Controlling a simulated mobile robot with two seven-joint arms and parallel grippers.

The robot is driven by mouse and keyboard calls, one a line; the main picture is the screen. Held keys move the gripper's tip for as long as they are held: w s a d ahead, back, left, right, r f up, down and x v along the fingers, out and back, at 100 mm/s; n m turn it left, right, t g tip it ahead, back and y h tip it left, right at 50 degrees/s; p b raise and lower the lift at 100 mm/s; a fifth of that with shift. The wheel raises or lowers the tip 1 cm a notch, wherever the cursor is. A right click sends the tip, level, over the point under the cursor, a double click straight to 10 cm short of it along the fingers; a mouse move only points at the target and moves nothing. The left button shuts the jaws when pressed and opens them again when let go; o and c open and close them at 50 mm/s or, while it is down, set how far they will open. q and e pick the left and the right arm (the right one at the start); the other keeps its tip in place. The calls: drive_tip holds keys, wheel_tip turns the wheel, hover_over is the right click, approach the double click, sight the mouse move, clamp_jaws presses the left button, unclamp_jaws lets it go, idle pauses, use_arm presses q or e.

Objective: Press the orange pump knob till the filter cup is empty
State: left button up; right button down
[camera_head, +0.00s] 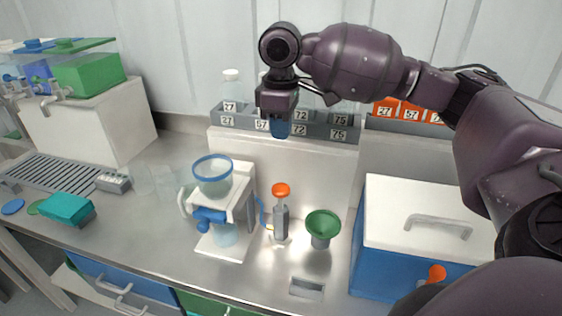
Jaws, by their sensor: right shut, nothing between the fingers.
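The orange pump knob (281,190) sits on top of a grey pump body (281,222) standing on the counter. The filter cup (213,177), clear with a blue rim, is held in a white stand left of the pump. A bluish tint shows inside the cup, but its level is hard to tell. A clear vessel (226,235) with bluish content stands below the cup in the stand. My right gripper (279,128) is shut and empty, above the knob and in front of the bottle rack. It points down and is apart from the knob. My left gripper is not in view.
A green funnel (322,224) stands just right of the pump. A blue box with a white lid (420,220) is further right. A labelled bottle rack (240,122) runs along the back shelf. A teal block (66,208) and a drain grille (52,174) lie at left.

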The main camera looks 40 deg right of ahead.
sight(281, 188)
wheel_tip(281, 188, down, 14)
drive_tip(key=shift+r+b, duration=0.2)
drive_tip(key=shift+b, duration=0.1)
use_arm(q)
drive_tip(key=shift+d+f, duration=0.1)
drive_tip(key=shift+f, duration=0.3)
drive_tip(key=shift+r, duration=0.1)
